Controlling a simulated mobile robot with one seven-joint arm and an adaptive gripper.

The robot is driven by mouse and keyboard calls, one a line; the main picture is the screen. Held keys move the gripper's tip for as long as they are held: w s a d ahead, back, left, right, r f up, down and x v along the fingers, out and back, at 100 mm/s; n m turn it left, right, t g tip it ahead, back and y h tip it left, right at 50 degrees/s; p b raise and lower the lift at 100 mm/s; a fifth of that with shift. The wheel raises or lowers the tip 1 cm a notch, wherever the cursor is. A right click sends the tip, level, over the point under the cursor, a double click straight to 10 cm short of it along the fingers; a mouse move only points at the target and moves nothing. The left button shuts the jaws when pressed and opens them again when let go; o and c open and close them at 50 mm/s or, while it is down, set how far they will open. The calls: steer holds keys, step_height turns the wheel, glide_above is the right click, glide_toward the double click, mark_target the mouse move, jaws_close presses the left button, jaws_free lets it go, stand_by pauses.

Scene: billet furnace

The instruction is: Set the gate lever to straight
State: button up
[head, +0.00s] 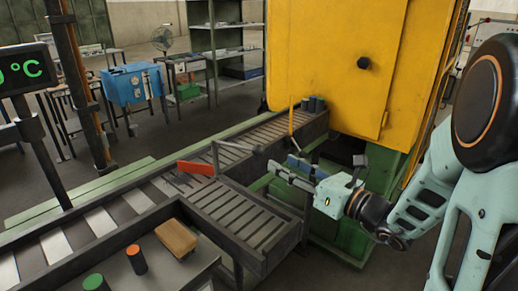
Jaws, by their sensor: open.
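A red gate flap (196,168) stands at the roller conveyor junction, angled across the line. A thin grey upright rod (215,158) rises beside it, with a bar (236,147) running right from its top; this looks like the gate lever, though I cannot tell for sure. My gripper (281,165) is open and empty, its fingers pointing left toward the bar. It is right of the bar's end and appears apart from it. A thin yellow upright rod (291,116) stands at the conveyor near the furnace; its function is unclear.
The main conveyor (150,192) runs from lower left to the yellow furnace housing (335,55). A front table holds a wooden block (176,237), an orange-topped cylinder (136,258) and a green-topped cylinder (96,283).

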mark_target(263, 153)
steer(key=p+x, duration=0.1)
steer(key=x, duration=0.9)
steer(key=shift+a, duration=0.2)
jaws_close()
